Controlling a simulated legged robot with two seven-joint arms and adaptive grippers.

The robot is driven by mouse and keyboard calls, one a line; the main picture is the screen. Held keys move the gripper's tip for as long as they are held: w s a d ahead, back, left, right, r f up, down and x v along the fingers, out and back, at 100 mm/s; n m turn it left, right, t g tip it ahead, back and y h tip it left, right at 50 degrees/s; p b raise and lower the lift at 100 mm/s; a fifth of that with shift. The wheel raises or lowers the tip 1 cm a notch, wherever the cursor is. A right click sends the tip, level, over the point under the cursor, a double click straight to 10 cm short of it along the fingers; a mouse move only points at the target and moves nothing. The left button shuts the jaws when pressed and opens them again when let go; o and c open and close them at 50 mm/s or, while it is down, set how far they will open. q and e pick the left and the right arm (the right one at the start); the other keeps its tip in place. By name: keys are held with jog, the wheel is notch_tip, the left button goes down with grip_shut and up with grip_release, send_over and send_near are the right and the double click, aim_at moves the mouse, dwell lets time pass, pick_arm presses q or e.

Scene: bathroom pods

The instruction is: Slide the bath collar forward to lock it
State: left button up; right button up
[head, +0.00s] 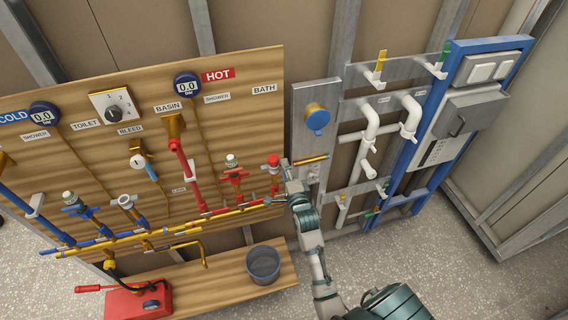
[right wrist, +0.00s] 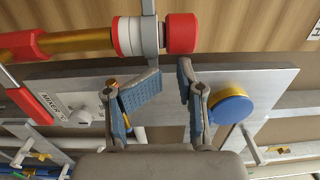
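Below the BATH label, a short vertical pipe carries a red cap (head: 273,160) and a red collar just under it. In the right wrist view, the red cap (right wrist: 180,33) is at the right, and the red collar with a white ring (right wrist: 127,37) is left of it, on a gold pipe (right wrist: 75,42). A grey bracket (right wrist: 150,35) stands between them. My right gripper (head: 286,172) is just right of the fitting. In the wrist view its fingers (right wrist: 170,72) are apart and empty, just below the cap and bracket. My left gripper is not in view.
A grey plate with a blue and yellow knob (head: 317,119) is right of my gripper. An orange bar (head: 310,159) lies close by it. A grey bucket (head: 263,264) and red pump box (head: 138,302) sit on the shelf below.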

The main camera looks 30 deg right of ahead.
jog(key=v, duration=0.8)
jog(key=shift+s+d+f, duration=0.2)
jog(key=shift+d+f, duration=0.1)
jog(key=shift+a, duration=0.15)
